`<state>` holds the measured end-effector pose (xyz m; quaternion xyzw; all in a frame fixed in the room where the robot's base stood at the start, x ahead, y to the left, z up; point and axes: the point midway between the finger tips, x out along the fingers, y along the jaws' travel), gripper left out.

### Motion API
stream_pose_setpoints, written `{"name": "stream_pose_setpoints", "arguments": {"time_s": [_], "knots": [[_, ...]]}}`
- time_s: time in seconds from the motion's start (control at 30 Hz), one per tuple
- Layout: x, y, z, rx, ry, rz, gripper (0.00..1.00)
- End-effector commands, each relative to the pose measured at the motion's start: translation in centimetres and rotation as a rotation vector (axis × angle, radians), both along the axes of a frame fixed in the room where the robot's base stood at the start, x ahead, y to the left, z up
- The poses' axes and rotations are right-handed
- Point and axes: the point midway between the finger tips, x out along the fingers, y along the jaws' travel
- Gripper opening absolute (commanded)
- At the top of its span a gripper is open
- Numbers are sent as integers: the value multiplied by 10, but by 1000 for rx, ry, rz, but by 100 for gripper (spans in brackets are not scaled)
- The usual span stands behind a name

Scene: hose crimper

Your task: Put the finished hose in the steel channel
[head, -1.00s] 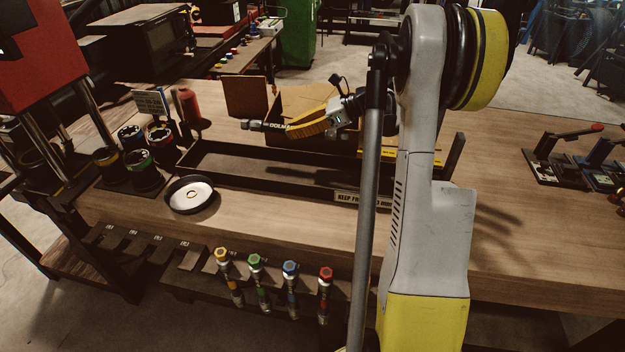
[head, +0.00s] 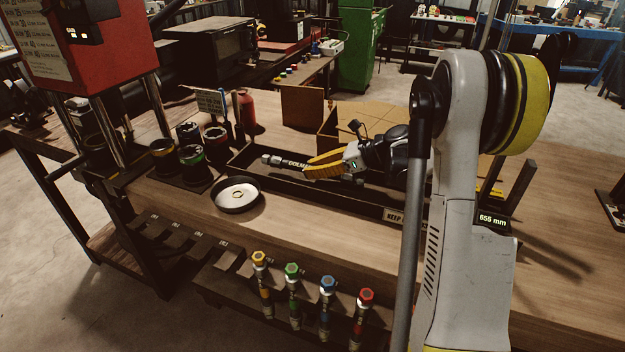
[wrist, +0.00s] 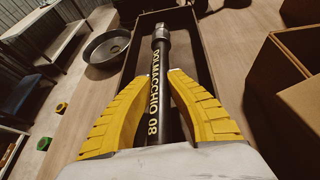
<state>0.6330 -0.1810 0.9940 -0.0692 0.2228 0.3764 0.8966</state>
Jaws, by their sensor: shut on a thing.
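My gripper (head: 325,165) is shut on the finished hose (head: 295,163), a black hose with yellow-white lettering and a steel end fitting. In the wrist view the hose (wrist: 155,95) runs lengthwise between my yellow fingers (wrist: 160,105), its fitting pointing away from me. The steel channel (head: 300,190) is a long, dark, open trough on the bench. The hose appears above or within the channel and roughly in line with it; I cannot tell whether it touches the floor. In the wrist view the channel's walls (wrist: 203,50) stand on both sides of the fitting. The hose's other end is hidden.
A round metal dish (head: 237,195) stands left in front of the channel. Cardboard boxes (head: 302,105) stand behind it. Coloured cups (head: 192,155) and a red press (head: 85,40) are at left. Several colour-capped fittings (head: 292,290) hang along the front rack. A display reads 655 mm (head: 492,219).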

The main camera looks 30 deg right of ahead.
Motion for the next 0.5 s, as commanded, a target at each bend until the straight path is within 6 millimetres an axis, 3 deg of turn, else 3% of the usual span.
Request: {"name": "stream_pose_setpoints", "arguments": {"time_s": [0.13,0.47,0.5], "knots": [[0,0,-26,1,-1,0,0],[0,0,-27,1,-1,0,0],[0,-1,-28,0,0,0,25]]}}
